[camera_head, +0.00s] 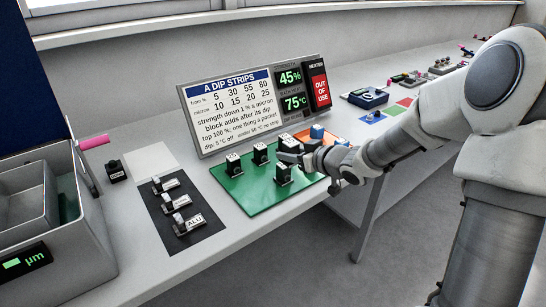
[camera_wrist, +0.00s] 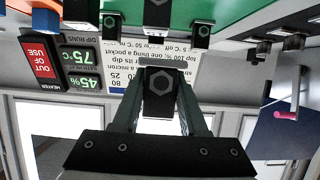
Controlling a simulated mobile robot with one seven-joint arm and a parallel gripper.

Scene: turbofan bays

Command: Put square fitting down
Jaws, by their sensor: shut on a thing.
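My gripper (camera_head: 287,158) reaches in from the right over the green mat (camera_head: 242,196). It is shut on a dark, blocky square fitting (camera_head: 283,176). In the wrist view, which is upside down, the fitting (camera_wrist: 160,97) sits between the two fingers and shows a pale hexagon on its dark face. In the head view the fitting is over the front part of the green mat. I cannot tell whether its underside touches the mat. Behind it, a row of similar dark blocks with white tops (camera_head: 233,163) stands on the mat.
A sign panel (camera_head: 232,107) stands behind the mat. A dark mat (camera_head: 180,214) with several labelled pieces lies to the left, near a grey bin (camera_head: 85,262). The green mat's front left is clear.

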